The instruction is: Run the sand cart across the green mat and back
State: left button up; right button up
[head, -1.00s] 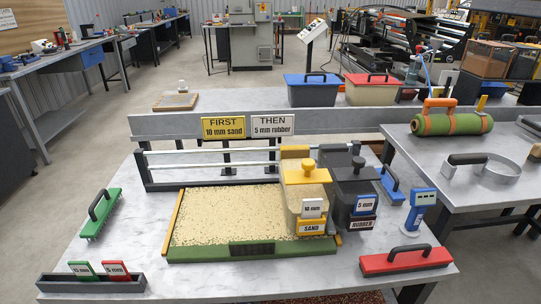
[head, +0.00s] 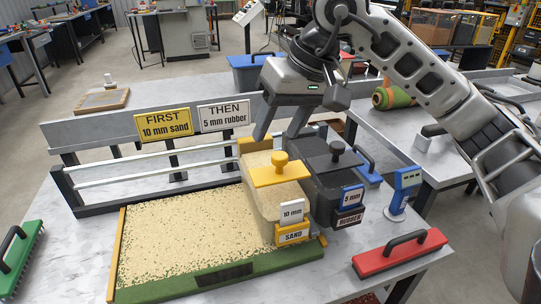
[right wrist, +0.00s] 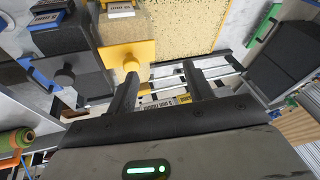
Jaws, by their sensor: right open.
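The yellow sand cart (head: 270,195), labelled SAND and 10 mm, stands at the right end of the green mat (head: 180,279), whose top is covered with pale sand. The cart has a yellow knob on its lid and also shows in the right wrist view (right wrist: 127,28). The black rubber cart (head: 325,182) stands just to its right. My right gripper (head: 282,132) is open and empty, behind and above the sand cart, fingers pointing down. In the right wrist view its fingers (right wrist: 163,78) are spread, with the cart's knob (right wrist: 131,64) near one fingertip. My left gripper is not in view.
Rails and two signs, FIRST 10 mm sand (head: 165,125) and THEN 5 mm rubber (head: 225,115), stand behind the mat. A green brush (head: 18,255) lies left, a red float (head: 400,252) right. A blue gauge (head: 403,187) stands beside the rubber cart.

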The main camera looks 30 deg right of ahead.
aim_at(280, 156)
jog(key=d+r+h, duration=0.2)
jog(key=d, duration=0.3)
jog(key=shift+n+t, duration=0.3)
jog(key=shift+t, duration=0.2)
jog(key=x, duration=1.5)
jog(key=shift+w+f, duration=0.25)
jog(key=shift+w, duration=0.05)
jog(key=shift+a, duration=0.1)
grip_shut()
